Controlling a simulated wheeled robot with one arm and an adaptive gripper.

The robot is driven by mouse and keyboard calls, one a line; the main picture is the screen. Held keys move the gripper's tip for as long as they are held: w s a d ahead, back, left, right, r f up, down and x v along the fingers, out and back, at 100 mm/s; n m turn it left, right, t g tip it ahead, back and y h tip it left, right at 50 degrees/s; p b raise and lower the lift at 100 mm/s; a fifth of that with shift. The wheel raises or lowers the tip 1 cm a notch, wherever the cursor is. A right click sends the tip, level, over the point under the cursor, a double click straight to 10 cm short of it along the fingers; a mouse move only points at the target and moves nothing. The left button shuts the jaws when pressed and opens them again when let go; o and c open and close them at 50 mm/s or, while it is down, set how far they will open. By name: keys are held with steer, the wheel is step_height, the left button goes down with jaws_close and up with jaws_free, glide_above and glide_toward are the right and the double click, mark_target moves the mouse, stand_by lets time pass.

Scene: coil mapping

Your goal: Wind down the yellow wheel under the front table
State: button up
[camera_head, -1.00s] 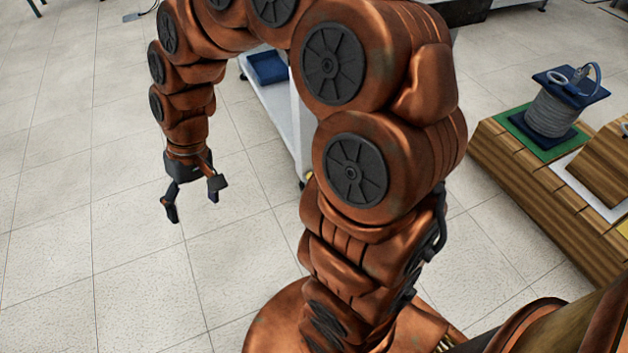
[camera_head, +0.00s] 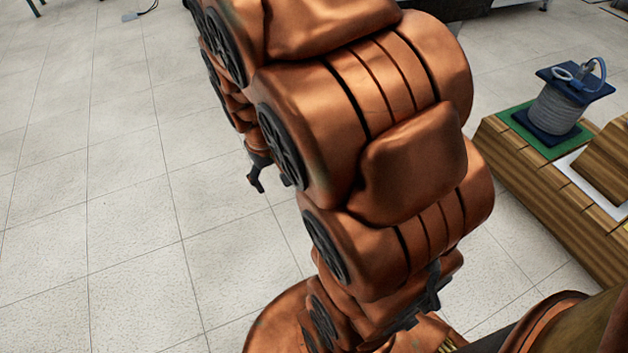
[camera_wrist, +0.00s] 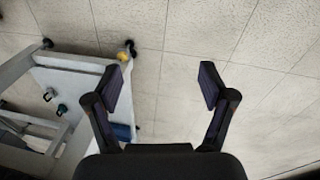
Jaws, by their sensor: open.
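A small round yellow part, likely the yellow wheel (camera_wrist: 122,56), shows in the wrist view at the upper corner of a white table (camera_wrist: 85,62). Black castors sit close by it. My gripper (camera_wrist: 162,85) is open, with nothing between its fingers. In the picture, the yellow part lies just above the left fingertip; the gripper appears apart from it, above bare floor. In the head view, my arm hides the table and the yellow wheel. Only part of my gripper (camera_head: 257,178) shows there, behind the arm.
A blue object (camera_wrist: 122,131) lies at the table's edge behind the left finger. Small devices (camera_wrist: 62,109) show on its left side. In the head view, a wooden bench (camera_head: 540,185) with a coil (camera_head: 560,108) stands at the right.

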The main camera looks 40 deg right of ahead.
steer(key=w+d+f+t+h+b, duration=0.25)
steer(key=w+d+f, duration=0.25)
steer(key=d+f, duration=0.3)
steer(key=w+d+f+t+h+b, duration=0.1)
steer(key=w+d+f+b, duration=0.25)
steer(key=d+f, duration=0.55)
steer(key=w+d+f+t+h+b, duration=0.15)
steer(key=w+d+f, duration=0.35)
steer(key=d, duration=0.6)
steer(key=w+d+f+t+b, duration=0.1)
steer(key=d+f+t+b, duration=0.2)
steer(key=f, duration=0.7)
steer(key=w+d+f+t+b, duration=0.1)
steer(key=d+f+t+b, duration=0.15)
steer(key=f, duration=0.75)
steer(key=shift+a+f+m+t+h+b, duration=0.5)
steer(key=shift+a+f+m+t+b, duration=0.8)
steer(key=shift+a+f+t+b, duration=1.3)
steer(key=shift+s+d+f+b+x, duration=0.15)
steer(key=shift+b+x, duration=0.25)
steer(key=shift+x, duration=0.75)
steer(key=shift+d+f+b+x, duration=0.25)
steer(key=shift+b+x, duration=0.1)
steer(key=shift+x, duration=0.8)
steer(key=shift+s+d+f+b+x, duration=0.15)
steer(key=shift+b+x, duration=0.25)
steer(key=shift+x, duration=0.8)
steer(key=shift+c, duration=0.3)
